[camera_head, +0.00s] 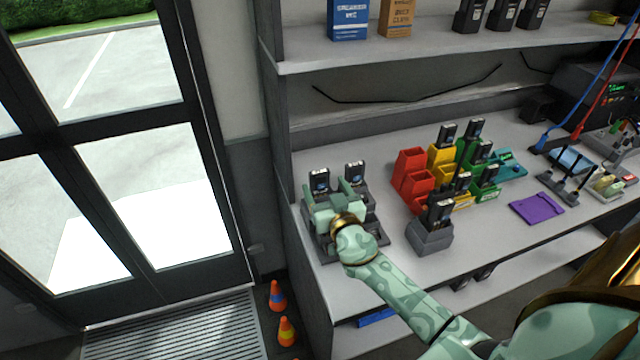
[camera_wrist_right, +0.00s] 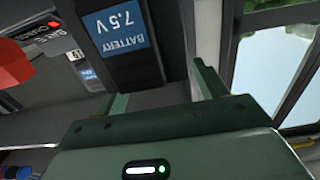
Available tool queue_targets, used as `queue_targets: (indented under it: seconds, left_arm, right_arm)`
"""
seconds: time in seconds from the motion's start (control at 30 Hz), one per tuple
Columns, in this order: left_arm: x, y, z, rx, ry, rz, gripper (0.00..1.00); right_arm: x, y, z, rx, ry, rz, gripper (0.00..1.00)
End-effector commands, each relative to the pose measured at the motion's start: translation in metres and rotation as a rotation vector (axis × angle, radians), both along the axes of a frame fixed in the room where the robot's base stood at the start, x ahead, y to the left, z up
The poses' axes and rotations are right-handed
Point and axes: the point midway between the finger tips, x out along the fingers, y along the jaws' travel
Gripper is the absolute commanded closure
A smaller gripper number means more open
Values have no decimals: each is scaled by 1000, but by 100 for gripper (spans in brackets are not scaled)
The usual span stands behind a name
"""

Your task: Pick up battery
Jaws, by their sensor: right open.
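Two black batteries with blue labels stand in a dark charger (camera_head: 378,232) at the left end of the bench: a left battery (camera_head: 319,181) and a right battery (camera_head: 355,172). My right gripper (camera_head: 328,197) is over the charger, just in front of them, open with nothing held. In the right wrist view, a battery (camera_wrist_right: 122,40) marked "BATTERY 7.5V" lies ahead of the open fingers (camera_wrist_right: 160,92). I cannot tell which battery this is or whether a finger touches it. My gripper hides part of the charger. My left gripper is out of view.
Red bins (camera_head: 411,178), yellow and green bins with batteries, and a single grey charger (camera_head: 430,236) stand to the right. A purple tray (camera_head: 537,208) lies farther right. A shelf (camera_head: 430,50) overhangs the back. Some bench between the chargers is clear.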

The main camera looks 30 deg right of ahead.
Motion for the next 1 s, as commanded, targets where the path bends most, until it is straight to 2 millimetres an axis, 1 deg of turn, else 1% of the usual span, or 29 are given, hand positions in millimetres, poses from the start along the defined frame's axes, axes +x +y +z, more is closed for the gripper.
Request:
queue_targets:
  seconds: [0.03,0.1,0.33,0.37,0.4,0.47,0.5,0.53,0.83,0.93,1.0]
  left_arm:
    - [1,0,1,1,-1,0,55]
    - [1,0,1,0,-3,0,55]
    - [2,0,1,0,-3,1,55]
    - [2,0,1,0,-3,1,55]
    - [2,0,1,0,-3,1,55]
    - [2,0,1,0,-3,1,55]
    - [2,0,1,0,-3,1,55]
    - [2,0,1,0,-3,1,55]
    - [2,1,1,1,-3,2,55]
    - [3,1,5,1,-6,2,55]
    - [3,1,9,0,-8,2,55]
  right_arm:
    - [6,-2,0,0,-1,0,28]
    - [12,-3,0,-1,-1,0,28]
    - [13,-3,-1,0,1,0,28]
    - [13,-3,-1,0,1,0,34]
    - [13,-3,-1,0,1,0,45]
    - [13,-3,-1,0,1,0,62]
    - [13,-3,-1,0,1,0,73]
    - [13,-3,-1,0,1,0,79]
    - [13,-3,1,1,0,0,79]
    - [13,-3,7,3,-2,-1,79]
    - [13,-3,15,3,-3,0,79]
